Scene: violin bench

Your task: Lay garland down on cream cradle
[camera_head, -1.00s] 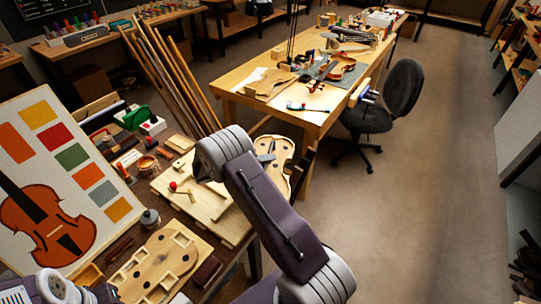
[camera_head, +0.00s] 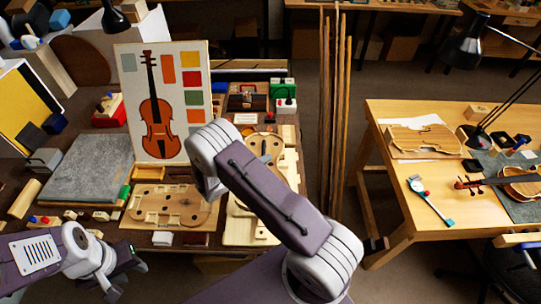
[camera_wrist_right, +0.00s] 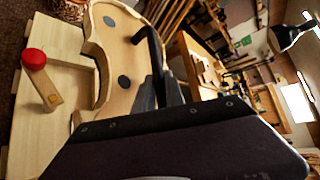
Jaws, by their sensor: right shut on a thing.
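The violin-shaped garland (camera_head: 262,145), pale wood with dark round holes, is partly behind my right arm in the head view. My right gripper (camera_wrist_right: 160,82) is shut on its edge; the garland fills the upper left of the wrist view (camera_wrist_right: 112,75). A pale cream board (camera_head: 240,230), apparently the cradle, lies on the bench below and is partly covered by my arm. In the wrist view the board (camera_wrist_right: 42,128) with a red-knobbed clamp (camera_wrist_right: 35,62) lies beside the garland; I cannot tell whether they touch. My left gripper (camera_head: 112,288) is at the lower left, fingers unclear.
A tan board with cutouts (camera_head: 170,207) lies left of the cream board, before a violin poster (camera_head: 160,110). A grey slab (camera_head: 88,168) is further left. Upright wooden poles (camera_head: 333,110) stand right of the bench. A second table (camera_head: 400,215) is at right.

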